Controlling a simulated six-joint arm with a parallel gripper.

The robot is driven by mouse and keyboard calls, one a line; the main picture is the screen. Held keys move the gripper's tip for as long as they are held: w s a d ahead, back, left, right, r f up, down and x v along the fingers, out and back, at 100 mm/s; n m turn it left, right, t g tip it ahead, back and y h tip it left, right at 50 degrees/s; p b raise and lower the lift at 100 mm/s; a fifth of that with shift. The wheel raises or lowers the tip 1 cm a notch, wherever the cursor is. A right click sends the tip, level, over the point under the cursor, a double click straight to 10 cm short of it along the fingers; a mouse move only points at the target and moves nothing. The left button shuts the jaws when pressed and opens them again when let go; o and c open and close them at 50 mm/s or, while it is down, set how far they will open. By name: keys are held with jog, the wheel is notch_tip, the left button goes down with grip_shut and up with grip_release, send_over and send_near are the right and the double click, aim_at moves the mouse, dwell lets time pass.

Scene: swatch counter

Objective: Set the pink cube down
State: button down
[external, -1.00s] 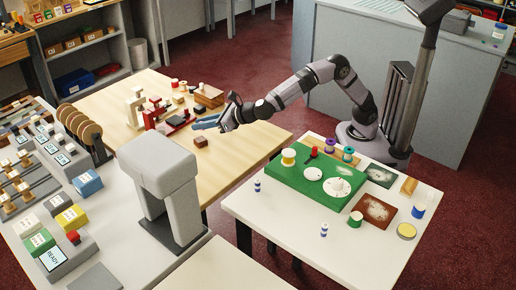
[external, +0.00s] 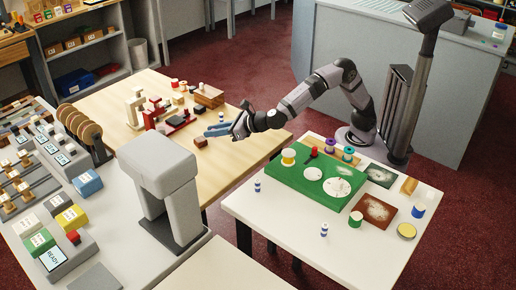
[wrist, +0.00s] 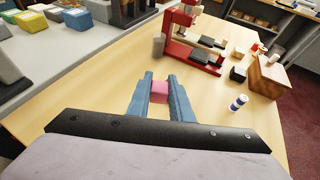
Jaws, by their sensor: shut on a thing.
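My gripper (wrist: 159,92) has blue fingers closed on the pink cube (wrist: 159,87), which sits between the fingertips in the wrist view. In the external view my gripper (external: 214,131) is over the front right part of the wooden table (external: 225,172). Whether the cube touches the table top is not clear.
A red and cream stand (wrist: 190,45) is ahead of my gripper. A small white and blue cylinder (wrist: 238,102) and a wooden box (wrist: 267,76) are to the right. Bare wood surrounds the fingers.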

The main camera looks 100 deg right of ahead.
aim_at(216, 153)
jog(key=shift+f+b, duration=0.85)
jog(key=shift+f, duration=3.1)
jog(key=shift+f, duration=0.15)
jog(key=c, duration=1.6)
grip_release()
jog(key=shift+r, duration=0.25)
jog(key=v, duration=1.2)
jog(key=shift+a, duration=0.1)
